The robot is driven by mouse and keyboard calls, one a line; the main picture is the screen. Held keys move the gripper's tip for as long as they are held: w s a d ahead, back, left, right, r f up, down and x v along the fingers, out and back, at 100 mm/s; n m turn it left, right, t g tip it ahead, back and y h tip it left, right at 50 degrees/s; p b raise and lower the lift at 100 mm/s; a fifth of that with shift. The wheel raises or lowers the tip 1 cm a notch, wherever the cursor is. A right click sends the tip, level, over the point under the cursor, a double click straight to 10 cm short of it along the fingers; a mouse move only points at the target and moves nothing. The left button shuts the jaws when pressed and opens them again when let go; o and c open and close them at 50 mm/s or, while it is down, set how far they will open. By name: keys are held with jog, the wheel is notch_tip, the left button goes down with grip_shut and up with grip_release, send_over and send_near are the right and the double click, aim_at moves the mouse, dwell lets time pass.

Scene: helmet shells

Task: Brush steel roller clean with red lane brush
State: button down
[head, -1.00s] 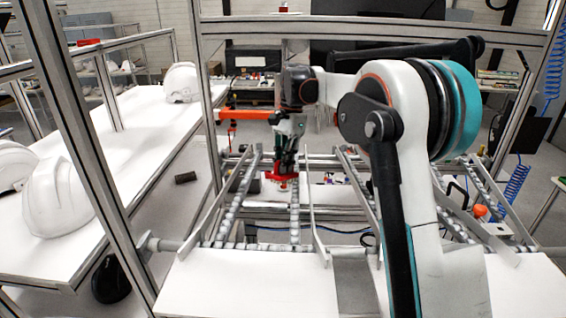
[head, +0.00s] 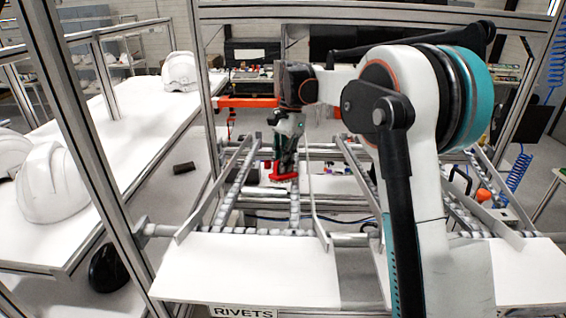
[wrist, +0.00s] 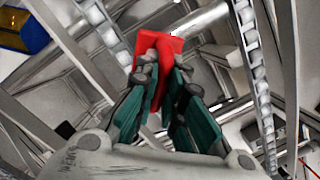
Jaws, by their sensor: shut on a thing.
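The red lane brush (head: 284,178) is held in my gripper (head: 284,164), over the roller lanes in the middle of the head view. In the wrist view my gripper (wrist: 160,80) has its dark green fingers closed around the red brush (wrist: 158,48). The brush points away from my palm. A pale steel roller bar (wrist: 208,40) runs just beside and behind the brush in the wrist view. Whether the brush touches it I cannot tell. The bristles are hidden.
Roller lanes (head: 232,188) with metal side rails surround the brush. A white board (head: 245,268) lies in front, with a RIVETS label below it. White helmet shells (head: 52,182) stand on the left bench. A blue-and-yellow bin (wrist: 22,30) shows in the wrist view.

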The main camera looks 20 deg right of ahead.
jog(key=shift+b+x, duration=0.6)
jog(key=shift+x, duration=0.25)
jog(key=shift+s, duration=0.1)
jog(key=shift+w+a, duration=1.1)
jog(key=shift+a, duration=2.45)
jog(key=shift+s+d+f+b, duration=0.1)
jog(key=shift+s+d+b, duration=0.25)
jog(key=shift+d, duration=0.8)
jog(key=shift+s+d+f+b, duration=0.15)
jog(key=shift+s+d, duration=0.35)
jog(key=shift+d, duration=0.65)
jog(key=shift+s+d+f+b, duration=0.1)
jog(key=shift+s+d+b, duration=0.3)
jog(key=shift+d, duration=0.75)
